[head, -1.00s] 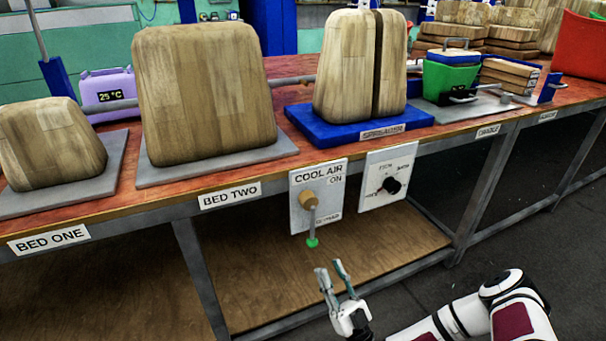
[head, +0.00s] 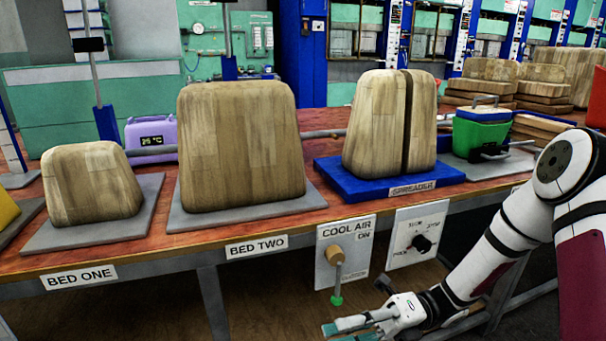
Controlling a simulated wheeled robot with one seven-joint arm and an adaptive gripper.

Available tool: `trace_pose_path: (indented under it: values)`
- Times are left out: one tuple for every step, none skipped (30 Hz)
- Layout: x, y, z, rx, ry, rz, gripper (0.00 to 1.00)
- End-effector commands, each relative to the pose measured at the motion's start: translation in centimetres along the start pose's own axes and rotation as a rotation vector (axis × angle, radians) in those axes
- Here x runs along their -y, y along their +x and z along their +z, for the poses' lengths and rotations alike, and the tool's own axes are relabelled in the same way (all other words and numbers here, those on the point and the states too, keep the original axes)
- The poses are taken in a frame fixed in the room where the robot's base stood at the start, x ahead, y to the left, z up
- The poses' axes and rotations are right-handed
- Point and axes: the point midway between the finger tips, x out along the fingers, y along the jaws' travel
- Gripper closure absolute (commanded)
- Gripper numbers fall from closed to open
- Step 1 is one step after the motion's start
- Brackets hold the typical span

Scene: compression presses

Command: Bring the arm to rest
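My gripper (head: 356,307) is at the lower middle of the head view, in front of the bench's front edge and below the cool air panel (head: 344,250). Its two teal-tipped fingers are spread apart with nothing seen between them. It points left, apart from the panel's lever (head: 336,277) with its green tip, which hangs down. My white arm (head: 510,235) is bent, running from the gripper up to a joint at the right edge.
The bench (head: 170,240) carries wooden blocks on bed one (head: 80,278), bed two (head: 257,247) and the blue spreader (head: 340,186). A dial panel (head: 418,234) is close above my forearm. My arm hides part of the bench's right side.

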Motion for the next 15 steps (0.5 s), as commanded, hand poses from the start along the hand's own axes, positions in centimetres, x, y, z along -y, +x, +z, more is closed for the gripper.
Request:
trace_pose_path:
  values:
    - [-0.9,0.6,-0.5,-0.063,-0.060,-0.046,0.70]
    - [-1.4,0.8,-0.9,-0.098,-0.098,-0.070,0.70]
    - [-2.0,1.2,-1.4,-0.147,-0.148,-0.101,0.70]
    - [-2.5,1.4,-1.8,-0.185,-0.186,-0.122,0.70]
    - [-2.9,1.6,-2.2,-0.222,-0.225,-0.144,0.70]
    - [-3.5,1.9,-2.7,-0.274,-0.276,-0.169,0.70]
    - [-3.9,2.1,-3.1,-0.311,-0.314,-0.187,0.70]
    - [-4.4,2.2,-3.5,-0.350,-0.352,-0.205,0.70]
    - [-4.9,2.5,-4.1,-0.403,-0.404,-0.226,0.70]
    - [-5.3,2.6,-4.5,-0.442,-0.442,-0.242,0.70]
    - [-5.8,2.7,-5.0,-0.482,-0.480,-0.256,0.70]
    - [-6.3,2.9,-5.5,-0.536,-0.531,-0.274,0.70]
    - [-6.8,3.0,-5.9,-0.576,-0.569,-0.285,0.70]
    - [-7.2,3.0,-6.4,-0.618,-0.606,-0.296,0.70]
    - [-7.7,3.1,-6.9,-0.672,-0.656,-0.310,0.70]
